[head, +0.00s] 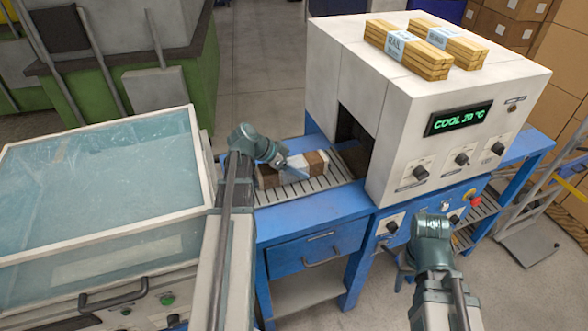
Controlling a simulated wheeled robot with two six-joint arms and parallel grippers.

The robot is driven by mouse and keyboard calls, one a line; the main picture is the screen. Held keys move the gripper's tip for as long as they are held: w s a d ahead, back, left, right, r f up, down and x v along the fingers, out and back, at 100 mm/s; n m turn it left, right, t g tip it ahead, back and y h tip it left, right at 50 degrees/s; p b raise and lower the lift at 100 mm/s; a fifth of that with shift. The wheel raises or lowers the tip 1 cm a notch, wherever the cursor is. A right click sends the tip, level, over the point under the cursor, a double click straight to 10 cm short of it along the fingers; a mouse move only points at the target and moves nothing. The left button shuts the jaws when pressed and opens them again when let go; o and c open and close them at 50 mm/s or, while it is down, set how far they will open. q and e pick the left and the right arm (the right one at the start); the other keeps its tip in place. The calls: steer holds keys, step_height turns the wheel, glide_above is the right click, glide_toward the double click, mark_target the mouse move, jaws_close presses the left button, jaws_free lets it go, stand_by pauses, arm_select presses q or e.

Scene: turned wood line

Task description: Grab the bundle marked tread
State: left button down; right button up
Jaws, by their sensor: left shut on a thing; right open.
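A dark brown wood bundle (265,177) with a pale wrap around its middle lies on the slatted conveyor in front of the machine opening. The wrap's marking is too small to read. My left gripper (283,166) reaches in from the left and is shut on this bundle at its wrapped part. Its fingertips are partly hidden. Two lighter bundles lie on top of the machine; the nearer one (428,68) has a label that seems to read RAIL, and the farther one's (468,48) label is unreadable. My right gripper (432,226) is open, low in front of the machine, its fingers mostly hidden.
The white machine (335,62) shows COOL 20 °C on its display (459,118) and stands over the blue conveyor bench (300,216). A glass-topped cabinet (100,175) fills the left. Cardboard boxes (558,60) stand at the right. Floor is clear behind the bench.

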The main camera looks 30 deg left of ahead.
mark_target(304, 160)
arm_select(q)
steer(key=shift+r, duration=0.1)
steer(key=shift+r+p, duration=0.6)
steer(key=shift+p, duration=0.1)
step_height(304, 160, up, 3)
steer(key=p, duration=0.3)
steer(key=s+d, duration=0.1)
steer(key=d, duration=0.4)
steer(key=s+d, duration=0.2)
steer(key=d, duration=0.3)
steer(key=s+d, duration=0.1)
steer(key=d, duration=0.4)
steer(key=shift+s+d+r+p, duration=0.15)
steer(key=shift+s+r+p, duration=0.15)
steer(key=shift+s, duration=0.1)
